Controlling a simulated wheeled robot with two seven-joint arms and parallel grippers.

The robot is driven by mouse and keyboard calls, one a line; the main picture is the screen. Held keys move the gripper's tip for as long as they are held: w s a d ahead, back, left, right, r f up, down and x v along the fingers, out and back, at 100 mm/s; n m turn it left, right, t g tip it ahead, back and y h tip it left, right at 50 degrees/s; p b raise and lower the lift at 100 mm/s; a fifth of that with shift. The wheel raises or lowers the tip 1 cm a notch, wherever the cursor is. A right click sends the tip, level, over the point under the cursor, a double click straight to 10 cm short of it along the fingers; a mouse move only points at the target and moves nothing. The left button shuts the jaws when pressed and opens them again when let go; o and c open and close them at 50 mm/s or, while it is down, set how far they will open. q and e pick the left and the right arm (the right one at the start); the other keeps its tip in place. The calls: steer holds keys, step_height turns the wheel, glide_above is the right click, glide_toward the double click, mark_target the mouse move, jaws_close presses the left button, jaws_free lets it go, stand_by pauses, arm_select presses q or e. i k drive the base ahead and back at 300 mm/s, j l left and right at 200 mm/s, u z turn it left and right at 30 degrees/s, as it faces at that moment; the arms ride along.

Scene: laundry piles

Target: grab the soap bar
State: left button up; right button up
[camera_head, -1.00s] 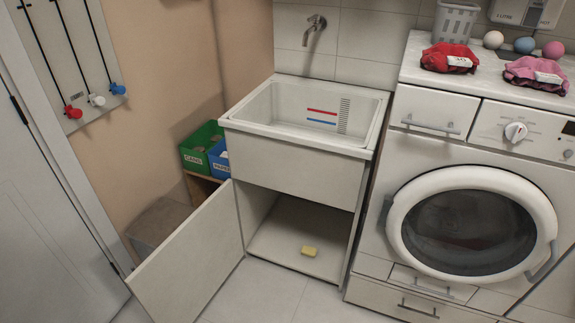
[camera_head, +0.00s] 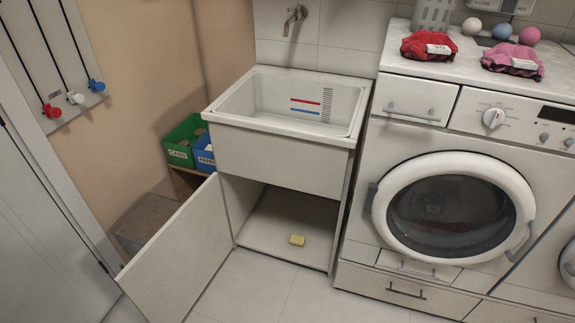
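A small yellow soap bar (camera_head: 297,240) lies on the floor panel of the open cabinet (camera_head: 275,222) under the sink, near its front edge. The cabinet door (camera_head: 180,262) stands swung open to the left. Neither of my grippers shows in the head view. Nothing touches the soap bar.
A white sink (camera_head: 285,130) with red and blue level lines is above the cabinet. A washing machine (camera_head: 450,215) stands close on the right. Green (camera_head: 180,143) and blue (camera_head: 205,156) bins sit on a shelf at the left. The tiled floor in front (camera_head: 260,290) is clear.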

mark_target(296, 240)
steer(key=i+z, duration=0.1)
steer(key=z, duration=0.3)
steer(key=i+j+z, duration=0.1)
steer(key=z, duration=0.25)
steer(key=i+j+z, duration=0.35)
steer(key=i+j, duration=0.15)
steer(key=j, duration=0.15)
steer(key=i+j+z, duration=0.15)
steer(key=j, duration=0.25)
steer(key=i+j, duration=0.4)
steer(key=j, duration=0.25)
